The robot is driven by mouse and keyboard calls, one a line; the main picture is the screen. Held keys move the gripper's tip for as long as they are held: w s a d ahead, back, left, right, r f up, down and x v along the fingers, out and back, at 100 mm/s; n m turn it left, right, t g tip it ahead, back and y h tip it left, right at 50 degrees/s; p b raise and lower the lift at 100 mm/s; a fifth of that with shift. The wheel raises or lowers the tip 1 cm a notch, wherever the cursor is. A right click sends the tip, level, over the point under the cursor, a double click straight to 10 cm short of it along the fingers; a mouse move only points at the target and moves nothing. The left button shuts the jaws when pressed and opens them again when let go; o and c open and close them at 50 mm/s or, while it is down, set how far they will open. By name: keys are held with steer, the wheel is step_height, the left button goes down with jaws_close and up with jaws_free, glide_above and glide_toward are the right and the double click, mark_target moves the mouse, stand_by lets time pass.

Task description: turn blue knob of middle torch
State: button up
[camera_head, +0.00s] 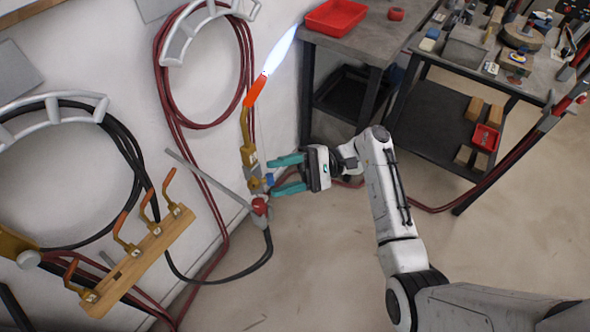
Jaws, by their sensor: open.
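A torch with a brass body (247,135) and an orange upper part (256,91) stands upright by the white wall. A pale blue-white flame (282,48) rises from its top. Its small blue knob (269,180) is low on the right side, and a red knob (260,205) is just below. My gripper (274,175) has teal fingers, open and pointing left. The blue knob appears between or just beyond the fingertips; I cannot tell whether they touch it. Whether this is the middle torch cannot be told from this view.
Red hoses (166,80) and a black hose (140,160) hang on wall racks. A workbench (375,40) with a red tray (335,17) stands behind. The floor (310,260) below my gripper is clear.

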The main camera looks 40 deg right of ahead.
steer(key=b+v, duration=0.5)
steer(key=v, duration=0.5)
steer(key=shift+d, duration=0.15)
steer(key=shift+f, duration=0.15)
stand_by(1.4)
steer(key=s+a+f+n+g+h, duration=0.1)
steer(key=s+a+f+n+h, duration=0.1)
steer(key=s+a+f+h, duration=0.4)
steer(key=s+a+f+n+g+h, duration=0.1)
steer(key=s+a+f+h, duration=0.15)
steer(key=a+f, duration=0.6)
steer(key=s+d+n+h+p, duration=0.1)
steer(key=s+d+n+h, duration=0.5)
steer(key=s+d+h, duration=0.4)
steer(key=s+h, duration=0.2)
steer(key=shift+s+d+g, duration=0.3)
steer(key=shift+s+d, duration=0.05)
steer(key=shift+s, duration=0.05)
